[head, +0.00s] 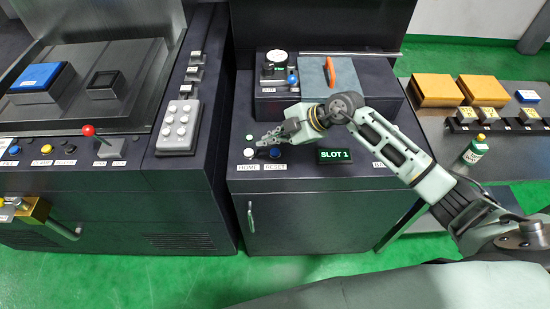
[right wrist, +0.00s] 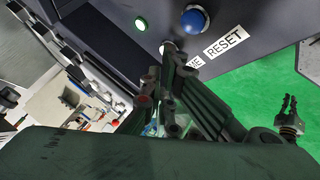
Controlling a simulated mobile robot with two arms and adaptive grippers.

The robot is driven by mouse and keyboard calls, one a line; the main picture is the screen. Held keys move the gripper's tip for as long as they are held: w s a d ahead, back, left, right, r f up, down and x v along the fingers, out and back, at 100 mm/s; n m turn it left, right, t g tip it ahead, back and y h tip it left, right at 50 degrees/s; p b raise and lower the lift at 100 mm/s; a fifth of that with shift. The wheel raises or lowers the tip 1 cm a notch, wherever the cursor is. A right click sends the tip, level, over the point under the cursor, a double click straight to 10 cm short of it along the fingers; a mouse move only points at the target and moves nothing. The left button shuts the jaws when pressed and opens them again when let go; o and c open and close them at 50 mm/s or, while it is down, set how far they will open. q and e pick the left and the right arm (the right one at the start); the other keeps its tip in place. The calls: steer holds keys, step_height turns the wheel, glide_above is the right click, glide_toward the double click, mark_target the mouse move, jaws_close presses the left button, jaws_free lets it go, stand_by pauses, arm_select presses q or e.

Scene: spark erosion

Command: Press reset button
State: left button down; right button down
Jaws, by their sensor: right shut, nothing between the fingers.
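The blue round button (head: 275,153) sits above the RESET label (head: 275,168) on the dark console. It also shows in the right wrist view (right wrist: 194,21), with its RESET label (right wrist: 226,41) beside it. My right gripper (head: 262,141) is shut and empty, just above and left of the blue button in the head view. In the right wrist view its fingertips (right wrist: 170,62) are near the white HOME button, which they partly hide, and apart from the blue button. My left gripper (right wrist: 288,104) shows small at the right of the right wrist view, its fingers apart and empty.
The white HOME button (head: 249,153) is left of the blue one, and a lit green button (right wrist: 141,23) is close by. A SLOT 1 display (head: 335,156) is to the right. A raised block with an orange handle (head: 342,72) stands behind.

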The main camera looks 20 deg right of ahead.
mark_target(275, 153)
steer(key=shift+f, duration=1.3)
arm_select(q)
steer(key=shift+f, duration=0.65)
arm_select(e)
steer(key=shift+f, duration=0.2)
steer(key=shift+f, duration=0.25)
arm_select(q)
steer(key=shift+r, duration=0.1)
